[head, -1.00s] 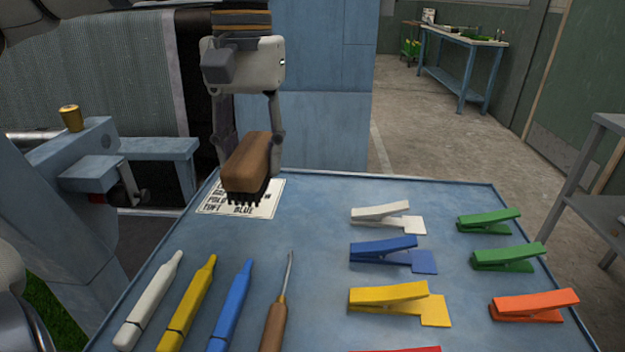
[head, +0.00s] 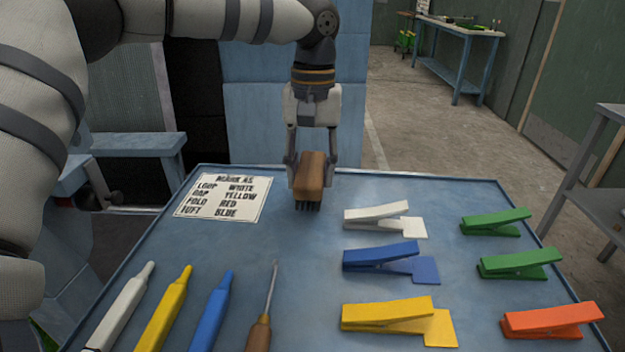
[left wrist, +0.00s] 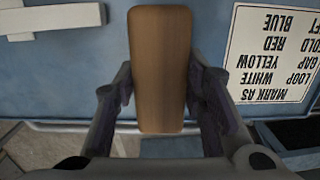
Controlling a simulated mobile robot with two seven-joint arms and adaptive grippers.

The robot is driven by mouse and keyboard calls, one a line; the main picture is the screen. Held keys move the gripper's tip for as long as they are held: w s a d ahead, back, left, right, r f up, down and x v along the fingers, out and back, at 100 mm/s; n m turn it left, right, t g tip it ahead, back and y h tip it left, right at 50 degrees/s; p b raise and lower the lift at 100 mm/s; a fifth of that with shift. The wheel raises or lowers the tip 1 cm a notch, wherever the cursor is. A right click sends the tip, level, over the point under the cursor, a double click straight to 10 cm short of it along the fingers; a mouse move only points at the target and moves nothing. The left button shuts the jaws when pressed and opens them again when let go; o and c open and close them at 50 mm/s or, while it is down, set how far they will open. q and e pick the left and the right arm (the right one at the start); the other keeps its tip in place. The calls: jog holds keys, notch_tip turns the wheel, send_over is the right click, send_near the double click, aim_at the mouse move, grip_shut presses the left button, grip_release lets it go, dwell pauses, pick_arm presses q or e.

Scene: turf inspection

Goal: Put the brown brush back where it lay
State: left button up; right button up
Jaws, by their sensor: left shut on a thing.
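The brown brush (head: 309,176) has a wooden back and dark bristles pointing down. My left gripper (head: 311,170) is shut on it, a finger on each side, at the far part of the blue tray table (head: 300,250). The bristles are at or just above the table surface; I cannot tell if they touch. In the left wrist view the brush (left wrist: 160,70) sits lengthwise between the fingers. The printed card (head: 225,197) lies to the left of the brush. My right gripper is not in view.
White (head: 385,217), blue (head: 390,260) and yellow (head: 400,318) clips lie right of the brush, with green (head: 495,221) and orange (head: 550,320) ones farther right. Markers (head: 165,308) and an awl (head: 262,320) lie at the front left. The table has a raised rim.

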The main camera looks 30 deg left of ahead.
aim_at(312, 163)
pick_arm(q)
jog(key=shift+a+f, duration=0.1)
jog(key=shift+f, duration=0.9)
jog(key=o, duration=1.1)
jog(key=shift+f, duration=0.15)
jog(key=r, duration=1.2)
jog(key=shift+w+a+r+b, duration=0.15)
jog(key=shift+w+b, duration=0.15)
jog(key=shift+w, duration=0.1)
